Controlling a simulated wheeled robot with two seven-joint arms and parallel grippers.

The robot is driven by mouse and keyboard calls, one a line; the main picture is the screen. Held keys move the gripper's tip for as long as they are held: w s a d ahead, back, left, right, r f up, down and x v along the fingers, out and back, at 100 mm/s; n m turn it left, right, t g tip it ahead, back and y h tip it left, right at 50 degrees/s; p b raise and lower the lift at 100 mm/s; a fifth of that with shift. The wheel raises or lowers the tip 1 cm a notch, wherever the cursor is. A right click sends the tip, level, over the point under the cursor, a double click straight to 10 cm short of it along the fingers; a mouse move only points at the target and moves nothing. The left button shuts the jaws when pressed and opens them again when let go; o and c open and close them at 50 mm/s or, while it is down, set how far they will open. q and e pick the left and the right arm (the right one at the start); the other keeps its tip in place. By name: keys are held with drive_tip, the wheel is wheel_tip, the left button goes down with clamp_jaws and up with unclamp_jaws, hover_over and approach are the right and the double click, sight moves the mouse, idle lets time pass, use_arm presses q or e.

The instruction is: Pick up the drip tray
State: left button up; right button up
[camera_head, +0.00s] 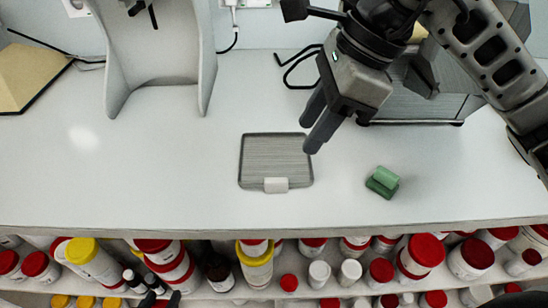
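The drip tray (276,160) is a flat grey square with a ribbed top and a dark rim. It lies on the white counter (140,180), with a small pale tab (276,185) at its near edge. My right gripper (308,137) reaches down from the upper right. Its two dark fingers are apart, with nothing seen between them, over or beside the tray's right edge; whether they touch it I cannot tell. Two dark tips at the bottom edge appear to be my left gripper (161,299), apart and empty, in front of the shelf; the rest is cut off.
A small green block (382,181) lies right of the tray. A grey machine stand (155,60) is at the back left and a grey box (410,103) at the back right. Shelves below the counter edge hold many bottles (255,262). The counter left of the tray is clear.

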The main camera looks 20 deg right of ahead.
sight(277, 179)
drive_tip(key=p+x, duration=0.1)
drive_tip(key=x, duration=1)
drive_tip(key=shift+a+f, duration=0.15)
drive_tip(key=shift+a, duration=0.05)
drive_tip(key=shift+w, duration=0.1)
clamp_jaws()
